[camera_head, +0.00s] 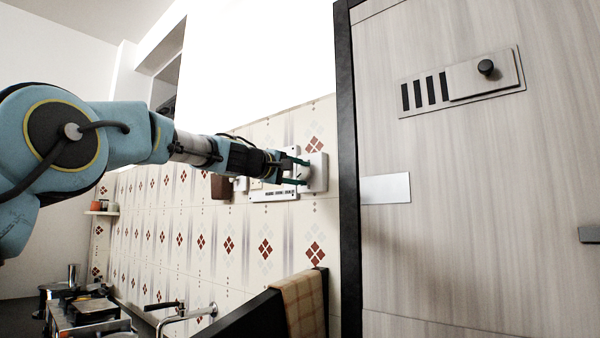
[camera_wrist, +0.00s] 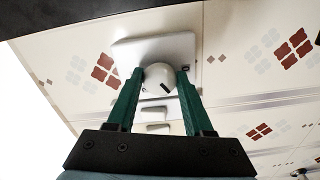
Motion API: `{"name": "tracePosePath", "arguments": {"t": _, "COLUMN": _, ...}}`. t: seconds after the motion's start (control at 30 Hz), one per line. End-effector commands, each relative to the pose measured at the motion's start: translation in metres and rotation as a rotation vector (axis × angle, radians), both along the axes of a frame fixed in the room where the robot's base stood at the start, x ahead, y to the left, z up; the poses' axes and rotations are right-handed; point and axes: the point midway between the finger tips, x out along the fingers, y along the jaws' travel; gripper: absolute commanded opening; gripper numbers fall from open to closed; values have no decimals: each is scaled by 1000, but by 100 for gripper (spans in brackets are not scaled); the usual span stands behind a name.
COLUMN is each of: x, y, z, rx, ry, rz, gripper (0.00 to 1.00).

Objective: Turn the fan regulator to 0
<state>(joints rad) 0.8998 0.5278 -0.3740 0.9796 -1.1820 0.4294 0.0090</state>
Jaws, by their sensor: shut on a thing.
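The fan regulator is a white square plate (camera_head: 318,172) with a round white knob, fixed on the tiled wall beside the dark door frame. In the wrist view the plate (camera_wrist: 190,45) and the knob (camera_wrist: 160,77) show, with a dark mark on the knob. My gripper (camera_head: 303,172) reaches the regulator from the left. In the wrist view the green fingers of my gripper (camera_wrist: 158,85) are on either side of the knob, shut on it. The knob's numbers cannot be read, so its setting cannot be told.
A white switch panel (camera_head: 273,194) is on the wall just left of the regulator. A wooden door (camera_head: 450,220) in a dark frame (camera_head: 347,150) stands close on the right. A chair back with a checked cloth (camera_head: 300,303), a tap (camera_head: 190,313) and a stove (camera_head: 90,310) are below.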

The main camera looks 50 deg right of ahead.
Motion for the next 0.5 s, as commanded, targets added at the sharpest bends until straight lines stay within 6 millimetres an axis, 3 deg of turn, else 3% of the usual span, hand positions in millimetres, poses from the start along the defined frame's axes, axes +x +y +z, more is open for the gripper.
{"name": "tracePosePath", "arguments": {"t": 0.5, "x": 2, "y": 0, "z": 2, "rx": 29, "ry": 491, "rz": 2, "gripper": 0}}
